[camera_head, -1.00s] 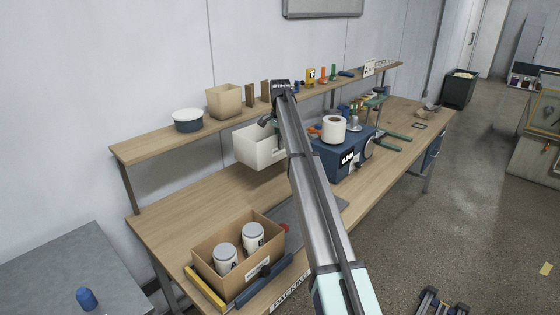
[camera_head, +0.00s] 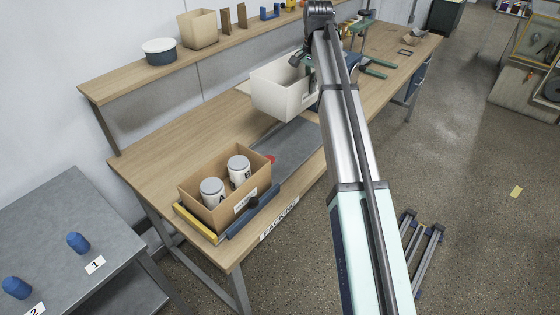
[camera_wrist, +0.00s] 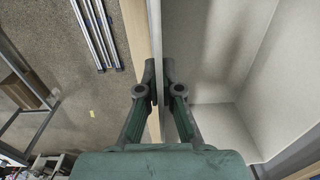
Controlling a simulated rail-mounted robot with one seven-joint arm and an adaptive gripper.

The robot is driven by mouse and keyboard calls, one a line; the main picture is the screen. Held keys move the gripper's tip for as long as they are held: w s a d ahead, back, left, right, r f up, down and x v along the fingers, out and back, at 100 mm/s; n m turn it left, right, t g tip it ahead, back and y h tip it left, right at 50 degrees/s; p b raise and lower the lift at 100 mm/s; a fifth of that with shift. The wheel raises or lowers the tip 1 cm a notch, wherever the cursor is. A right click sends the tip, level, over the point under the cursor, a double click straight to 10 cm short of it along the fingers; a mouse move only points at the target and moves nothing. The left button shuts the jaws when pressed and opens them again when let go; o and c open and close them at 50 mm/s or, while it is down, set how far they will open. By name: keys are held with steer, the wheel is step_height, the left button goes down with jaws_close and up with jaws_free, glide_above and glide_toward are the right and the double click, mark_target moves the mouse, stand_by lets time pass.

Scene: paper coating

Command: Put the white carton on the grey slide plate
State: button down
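The white carton (camera_head: 278,98) is open-topped and hangs from my gripper (camera_head: 308,58) above the workbench. In the wrist view my gripper (camera_wrist: 159,92) is shut on one side wall of the white carton (camera_wrist: 210,60), one finger on each side, and the carton's inside looks empty. The grey slide plate (camera_head: 292,147) lies flat along the front of the bench, running from the cardboard box towards below the carton. The carton is just beyond its far end in the picture, and its exact height above the plate is hard to tell.
A cardboard box (camera_head: 222,218) with two white jars stands at the near end of the plate, with yellow and blue bars beside it. A small red object (camera_head: 270,160) sits by the plate. A raised shelf (camera_head: 125,85) runs along the back. The bench between is clear.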

steer(key=f+p, duration=0.2)
steer(key=f, duration=0.8)
steer(key=f+p, duration=0.3)
steer(key=f, duration=0.7)
steer(key=shift+s+d+f, duration=0.1)
steer(key=shift+s, duration=0.1)
steer(key=shift+f, duration=0.2)
steer(key=c, duration=1.3)
jaws_free()
steer(key=shift+r, duration=0.15)
step_height(320, 180, up, 12)
steer(key=b, duration=0.3)
steer(key=shift+r, duration=0.1)
